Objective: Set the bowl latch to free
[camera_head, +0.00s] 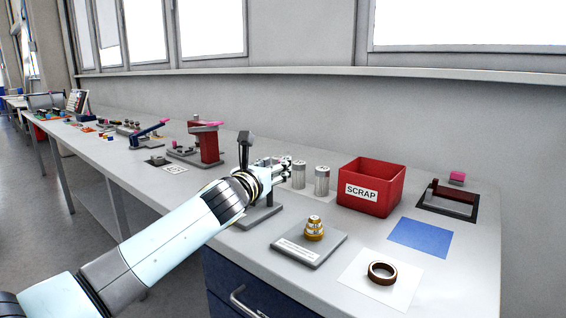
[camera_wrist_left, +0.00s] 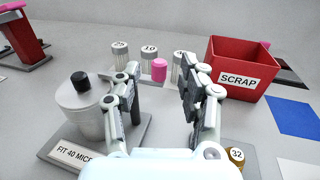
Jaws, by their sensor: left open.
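The grey filter bowl (camera_wrist_left: 82,108) with a black knob on top stands at left in the wrist view, on a base plate (camera_wrist_left: 70,152) with a partly hidden label starting "FIT 40". In the head view its stand's dark top (camera_head: 246,142) rises behind my left wrist. My left gripper (camera_head: 284,168) is beside it. In the wrist view the gripper's two fingers (camera_wrist_left: 160,95) are apart and nothing is between their tips. A pink knob (camera_wrist_left: 159,70) shows in the gap beyond them; I cannot tell whether it is the bowl latch. My right gripper is out of view.
Pale numbered canisters (camera_head: 322,180) stand beyond the gripper. A red SCRAP bin (camera_head: 366,198) is to their right. A brass fitting (camera_head: 314,228) on a plate, a brown ring (camera_head: 382,272) and a blue mat (camera_head: 420,237) lie nearer. A red stand (camera_head: 210,147) is at left.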

